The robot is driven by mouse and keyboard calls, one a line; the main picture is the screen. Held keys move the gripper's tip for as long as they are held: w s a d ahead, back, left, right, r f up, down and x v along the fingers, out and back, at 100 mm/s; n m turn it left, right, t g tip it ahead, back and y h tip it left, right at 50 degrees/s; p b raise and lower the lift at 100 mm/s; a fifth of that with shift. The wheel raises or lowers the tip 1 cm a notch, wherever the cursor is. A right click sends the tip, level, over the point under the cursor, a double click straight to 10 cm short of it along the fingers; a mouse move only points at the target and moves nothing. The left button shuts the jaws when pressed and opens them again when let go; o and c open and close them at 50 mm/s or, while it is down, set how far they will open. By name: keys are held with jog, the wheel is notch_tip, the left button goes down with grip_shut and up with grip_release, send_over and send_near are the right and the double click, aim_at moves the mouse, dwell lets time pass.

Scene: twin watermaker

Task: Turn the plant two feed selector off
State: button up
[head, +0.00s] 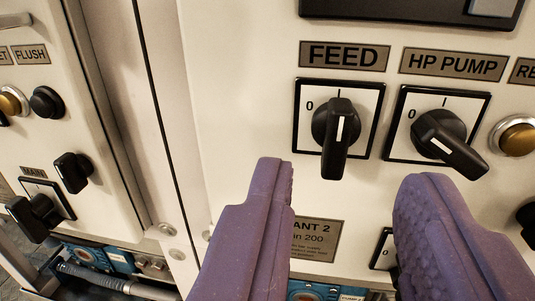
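The FEED selector (338,138) is a black rotary knob on a white square plate with a black border, below a label reading FEED (344,56). Its handle stands near upright in the picture, with a white line along it. A "0" is printed at the plate's upper left and a short tick at its top. A partly hidden plate ending in "ANT 2" (318,238) is lower on the same panel. My gripper (350,178) has two purple fingers, spread wide and empty. The fingertips appear below the knob, one to each side, with no visible contact.
The HP PUMP selector (448,142) is close on the right, its handle slanting to the lower right. A yellow button (517,136) is beyond it. Another panel at left carries a black button (47,103) and the MAIN switch (36,215), which juts out.

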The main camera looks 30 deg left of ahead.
aim_at(339, 134)
jog(key=x, duration=0.6)
jog(key=shift+d+b, duration=0.1)
jog(key=shift+b, duration=0.25)
jog(key=shift+c, duration=0.2)
grip_shut()
